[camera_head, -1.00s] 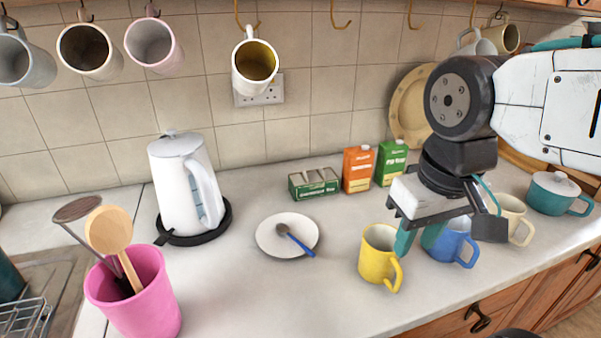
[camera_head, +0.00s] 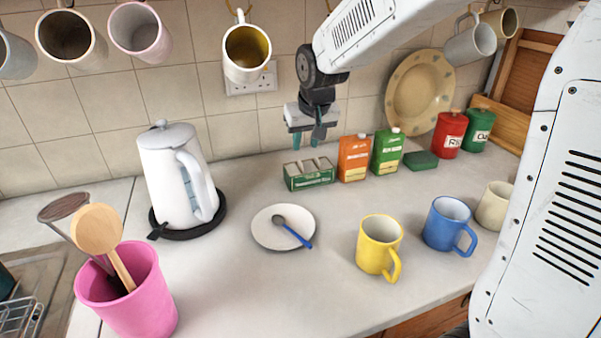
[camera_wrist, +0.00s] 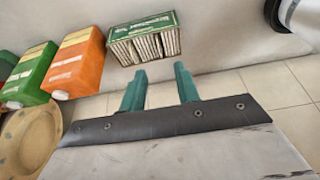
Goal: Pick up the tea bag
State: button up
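The tea bags stand upright in a row inside an open green box (camera_head: 311,183) on the counter by the back wall. The box and the pale tea bags (camera_wrist: 145,47) in it also show in the wrist view. My gripper (camera_head: 307,143) is above and slightly behind the box, fingers pointing down. Its two teal fingers (camera_wrist: 159,80) are apart with nothing between them. In the wrist view the box lies just beyond the fingertips, and they appear clear of it.
An orange carton (camera_head: 353,160) and a green carton (camera_head: 387,152) stand right of the box. A white plate (camera_head: 268,235) with a blue-handled spoon lies in front. A white kettle (camera_head: 172,170) is left. Yellow (camera_head: 376,246) and blue (camera_head: 443,224) mugs stand front right. Mugs hang above.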

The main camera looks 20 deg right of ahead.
aim_at(302, 163)
jog(key=x, duration=0.7)
jog(key=shift+w+f, duration=0.2)
jog(key=shift+w, duration=0.2)
grip_shut()
